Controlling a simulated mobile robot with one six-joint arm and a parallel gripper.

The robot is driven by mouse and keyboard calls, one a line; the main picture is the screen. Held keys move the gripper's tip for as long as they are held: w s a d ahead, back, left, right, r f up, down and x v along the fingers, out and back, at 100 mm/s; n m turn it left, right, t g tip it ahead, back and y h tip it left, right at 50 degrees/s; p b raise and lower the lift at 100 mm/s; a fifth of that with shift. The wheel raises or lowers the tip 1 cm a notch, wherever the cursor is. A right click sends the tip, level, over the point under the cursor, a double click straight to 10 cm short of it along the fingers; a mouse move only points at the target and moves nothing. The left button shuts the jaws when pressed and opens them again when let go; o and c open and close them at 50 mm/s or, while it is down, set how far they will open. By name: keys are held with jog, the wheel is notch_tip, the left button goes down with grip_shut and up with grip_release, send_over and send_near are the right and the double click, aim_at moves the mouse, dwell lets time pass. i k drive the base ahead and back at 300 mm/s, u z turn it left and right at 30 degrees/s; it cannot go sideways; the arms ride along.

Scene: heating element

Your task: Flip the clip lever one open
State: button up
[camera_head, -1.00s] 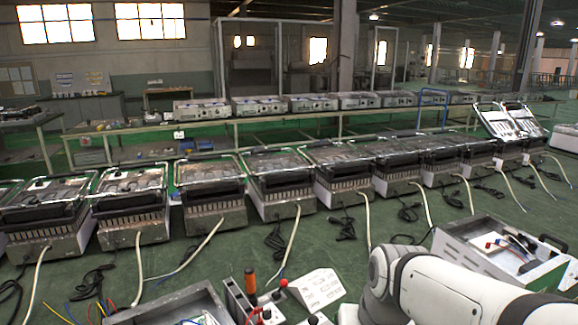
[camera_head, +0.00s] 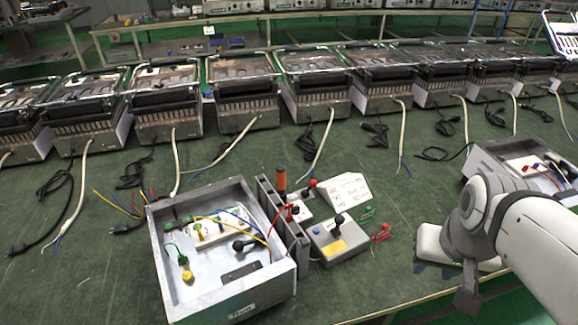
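Small grey lever units stand at the middle of the green table. One has a black-knobbed lever (camera_head: 338,220) standing up from a grey box with a yellow label (camera_head: 335,243). Just behind it is a unit with a red-knobbed lever (camera_head: 312,184) and another black knob. I cannot tell which lever is clip lever one, or whether any is open. My white arm (camera_head: 545,240) is at the lower right, to the right of the lever units and apart from them. I cannot make out gripper fingers in this view.
An open metal box (camera_head: 222,309) with wires and small connectors stands left of the lever units. An orange-handled tool (camera_head: 282,180) stands in a grey holder beside it. A white sloped panel (camera_head: 346,190) is behind. Heater units (camera_head: 245,110) with cables line the back. Another open box (camera_head: 482,162) is at right.

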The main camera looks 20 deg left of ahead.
aim_at(237, 246)
jog(key=z, duration=0.6)
jog(key=k, duration=1.2)
jog(key=u, duration=1)
jog(key=i, duration=1)
jog(key=u, duration=0.05)
